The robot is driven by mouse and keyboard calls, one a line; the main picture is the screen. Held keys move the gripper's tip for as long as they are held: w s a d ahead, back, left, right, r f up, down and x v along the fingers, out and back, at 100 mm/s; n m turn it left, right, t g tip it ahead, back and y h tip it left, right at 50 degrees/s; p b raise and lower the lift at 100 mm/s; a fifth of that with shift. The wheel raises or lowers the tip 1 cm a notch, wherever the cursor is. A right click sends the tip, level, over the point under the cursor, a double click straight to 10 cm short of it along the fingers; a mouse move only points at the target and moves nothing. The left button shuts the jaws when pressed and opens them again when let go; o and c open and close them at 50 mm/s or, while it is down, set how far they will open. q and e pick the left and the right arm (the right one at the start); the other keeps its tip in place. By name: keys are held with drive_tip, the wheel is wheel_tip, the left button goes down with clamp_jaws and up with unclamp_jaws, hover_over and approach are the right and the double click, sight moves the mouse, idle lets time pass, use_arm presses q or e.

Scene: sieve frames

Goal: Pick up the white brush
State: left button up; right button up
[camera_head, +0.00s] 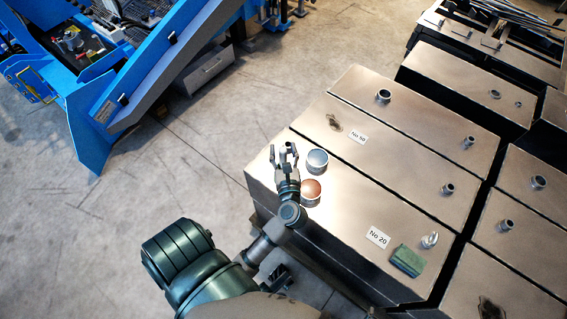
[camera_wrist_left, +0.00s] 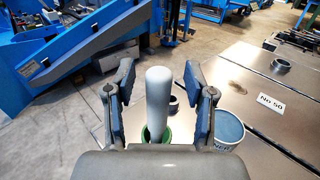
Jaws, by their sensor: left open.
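The white brush (camera_wrist_left: 158,90) stands upright in the left wrist view, with a smooth pale handle and a green lower part (camera_wrist_left: 155,134). My left gripper (camera_wrist_left: 155,85) is open, with one finger on each side of the handle and gaps to both. Its lower end is partly hidden by my gripper body. In the head view my left gripper (camera_head: 284,152) is above the near left corner of the metal bench (camera_head: 355,190). The brush cannot be clearly made out there. My right gripper is not in view.
A round blue-grey tin (camera_head: 317,160) and a copper-topped tin (camera_head: 311,188) stand close right of my gripper. The blue-grey tin also shows in the wrist view (camera_wrist_left: 226,131). A green block (camera_head: 407,260) lies near the bench front. Blue machinery (camera_head: 95,130) stands left, across open floor.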

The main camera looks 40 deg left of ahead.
use_arm(q)
clamp_jaws()
idle(0.3)
